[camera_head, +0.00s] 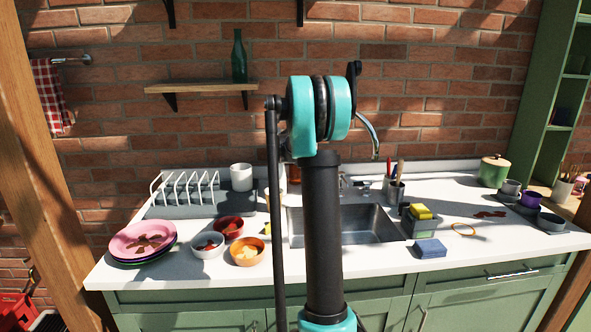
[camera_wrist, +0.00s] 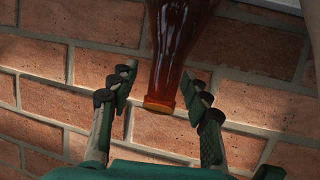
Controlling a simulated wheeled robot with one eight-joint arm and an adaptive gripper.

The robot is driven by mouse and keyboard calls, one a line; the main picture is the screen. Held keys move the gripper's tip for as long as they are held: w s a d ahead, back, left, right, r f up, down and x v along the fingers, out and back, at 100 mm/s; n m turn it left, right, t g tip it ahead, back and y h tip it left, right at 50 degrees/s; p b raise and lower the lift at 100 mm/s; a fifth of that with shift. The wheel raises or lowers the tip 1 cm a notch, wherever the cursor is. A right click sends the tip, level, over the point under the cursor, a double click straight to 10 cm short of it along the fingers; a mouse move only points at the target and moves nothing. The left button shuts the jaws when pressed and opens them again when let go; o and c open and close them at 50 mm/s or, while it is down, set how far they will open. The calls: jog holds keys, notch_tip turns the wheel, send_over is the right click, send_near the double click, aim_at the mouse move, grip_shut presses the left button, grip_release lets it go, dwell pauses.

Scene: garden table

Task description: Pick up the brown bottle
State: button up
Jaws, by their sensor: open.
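The brown bottle (camera_wrist: 174,52) shows in the wrist view as dark, glossy, see-through brown glass, its narrow end pointing down the picture. My gripper (camera_wrist: 158,77) is open, with one finger on each side of that narrow end. Gaps show between the glass and both fingers, and nothing is held. The far part of the bottle runs out of the top of the wrist view. In the head view my arm hides the gripper; a small brown patch (camera_head: 294,173) beside the arm, behind the sink, may be the bottle.
The white counter (camera_head: 180,273) holds a sink (camera_head: 365,224), a dish rack (camera_head: 185,205), a white mug (camera_head: 241,177), small bowls (camera_head: 247,251) and plates (camera_head: 143,241). A green bottle (camera_head: 239,57) stands on the wall shelf (camera_head: 200,87). The brick wall is close behind.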

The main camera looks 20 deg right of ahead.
jog(key=shift+w+d+f, duration=0.2)
jog(key=shift+w+d, duration=0.05)
jog(key=shift+w, duration=0.25)
jog(key=shift+c, duration=0.6)
grip_shut()
